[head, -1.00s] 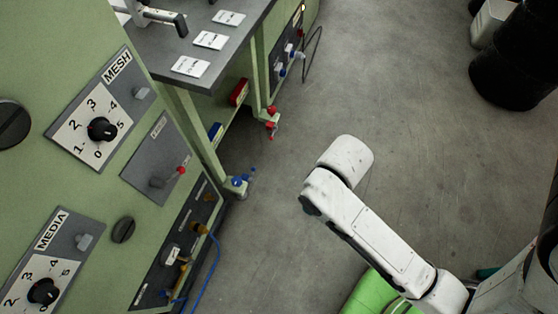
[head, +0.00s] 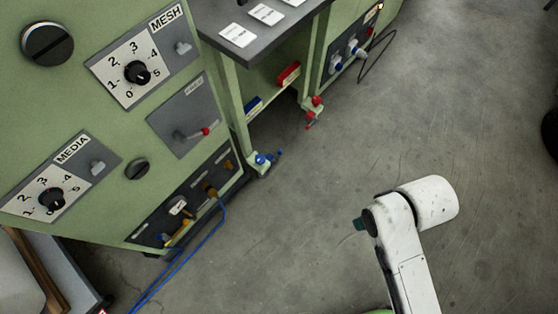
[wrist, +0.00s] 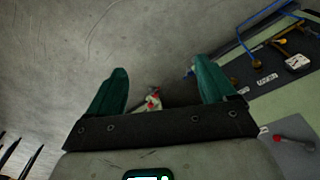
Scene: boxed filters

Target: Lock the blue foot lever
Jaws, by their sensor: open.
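The blue foot lever (head: 268,158) is at the foot of the bench leg, low near the floor, beside the green cabinet. In the wrist view only a small bit of blue (wrist: 188,72) shows beside the right finger, and I cannot tell whether it is the lever. My gripper (wrist: 160,68) is open and empty, its two dark green fingers apart over the floor. In the head view the arm hides most of it; a teal bit (head: 360,224) shows, right of and well apart from the blue lever.
A red foot lever (head: 313,112) sits at the farther leg and shows in the wrist view (wrist: 153,101). A blue cable (head: 205,238) runs from the cabinet's lower panel (head: 180,205) to the floor. The bench top (head: 262,40) overhangs the legs. Floor right of the levers is clear.

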